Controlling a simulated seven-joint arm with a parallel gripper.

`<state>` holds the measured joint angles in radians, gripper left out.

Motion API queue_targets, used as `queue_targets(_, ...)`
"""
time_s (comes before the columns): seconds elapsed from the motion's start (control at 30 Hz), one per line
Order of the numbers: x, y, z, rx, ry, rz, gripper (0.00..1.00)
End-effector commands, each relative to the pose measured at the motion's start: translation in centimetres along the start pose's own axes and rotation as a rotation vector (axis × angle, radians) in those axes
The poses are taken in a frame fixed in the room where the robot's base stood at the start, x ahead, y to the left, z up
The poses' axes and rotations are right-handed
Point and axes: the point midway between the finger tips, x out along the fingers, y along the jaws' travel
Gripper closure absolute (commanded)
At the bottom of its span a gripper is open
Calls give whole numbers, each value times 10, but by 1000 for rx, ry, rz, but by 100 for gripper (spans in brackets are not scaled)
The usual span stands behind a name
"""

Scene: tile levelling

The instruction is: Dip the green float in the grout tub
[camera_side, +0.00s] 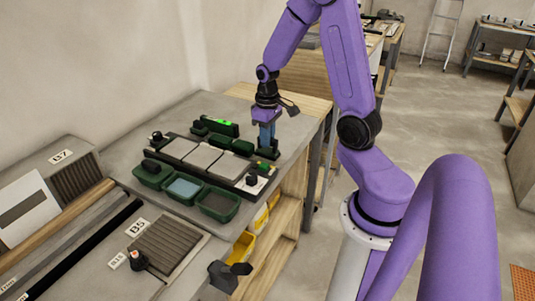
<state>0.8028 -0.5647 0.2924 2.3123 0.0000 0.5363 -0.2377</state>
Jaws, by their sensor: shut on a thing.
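My gripper (267,142) points down at the right end of the tile row, its blue fingers shut on a small dark green thing (268,154), which looks like the green float. I cannot tell whether the float touches the surface below it. Three green tubs stand in a row at the bench's front: a left tub (149,184) with a dark lump in it, a middle tub (179,197) with blue-grey contents, and a right tub (212,214) with dark grey, grout-like contents. The float is apart from the tubs, behind and to the right of the right tub.
Pale tiles (203,158) lie in a dark frame behind the tubs. A dark green bar with a bright green light (222,127) and other dark green blocks (243,147) stand behind them. Ribbed panel B5 (165,243) lies front left.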

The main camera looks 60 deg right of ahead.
Motion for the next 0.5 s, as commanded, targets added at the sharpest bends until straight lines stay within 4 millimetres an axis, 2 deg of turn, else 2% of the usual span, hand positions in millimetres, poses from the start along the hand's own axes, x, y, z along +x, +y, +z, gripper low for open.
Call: queue_targets(0.5,-45,0,-1,-1,4,1,100)
